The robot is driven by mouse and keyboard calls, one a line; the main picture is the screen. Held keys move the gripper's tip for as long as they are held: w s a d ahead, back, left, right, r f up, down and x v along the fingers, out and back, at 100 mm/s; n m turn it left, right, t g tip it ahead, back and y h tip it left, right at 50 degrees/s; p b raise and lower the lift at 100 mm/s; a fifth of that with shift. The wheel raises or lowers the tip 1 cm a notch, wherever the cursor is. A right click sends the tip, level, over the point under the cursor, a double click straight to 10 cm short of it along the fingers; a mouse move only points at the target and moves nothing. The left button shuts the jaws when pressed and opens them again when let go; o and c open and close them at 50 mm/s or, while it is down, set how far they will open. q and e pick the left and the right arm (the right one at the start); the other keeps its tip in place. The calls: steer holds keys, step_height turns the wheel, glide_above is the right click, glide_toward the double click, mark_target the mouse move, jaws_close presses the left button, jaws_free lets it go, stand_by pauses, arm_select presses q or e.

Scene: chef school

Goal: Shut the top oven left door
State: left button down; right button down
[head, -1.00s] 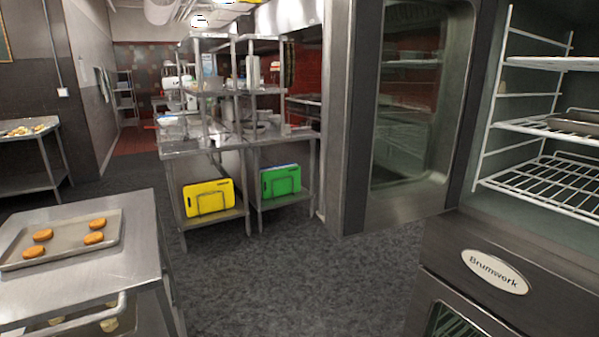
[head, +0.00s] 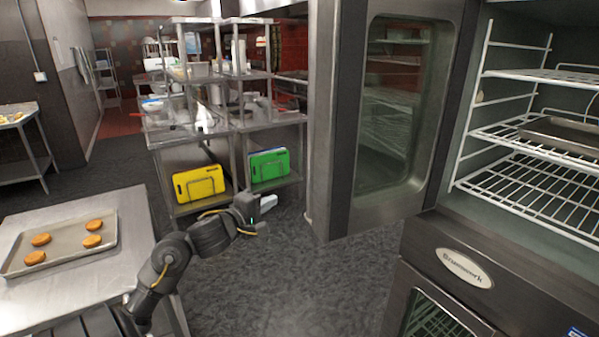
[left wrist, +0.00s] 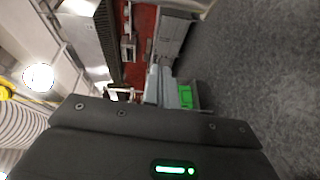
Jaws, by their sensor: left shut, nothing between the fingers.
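The top oven (head: 560,72) stands on the right with its wire racks showing. Its left door (head: 383,110), a steel frame with a glass window, is swung wide open to the left of the opening. My left gripper (head: 268,206) is shut and empty, low in front of the shelving and left of the door's lower edge, apart from the door. The left wrist view shows the dark gripper body and the room tilted, but not the door. My right gripper is not in view.
A steel table (head: 110,277) with a tray of cookies (head: 60,258) is at the lower left, beside my left arm. Steel shelving (head: 225,129) with yellow and green boards stands behind. A lower oven (head: 430,318) is below. The dark floor between is clear.

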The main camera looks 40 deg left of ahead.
arm_select(q)
step_height(320, 180, up, 5)
steer(key=s+d, duration=0.1)
steer(key=s, duration=0.1)
steer(key=w+d, duration=0.3)
steer(key=w, duration=0.6)
steer(key=shift+w+d+n+t+p, duration=0.15)
steer(key=shift+w+n+t+p, duration=0.15)
steer(key=shift+t+p, duration=0.15)
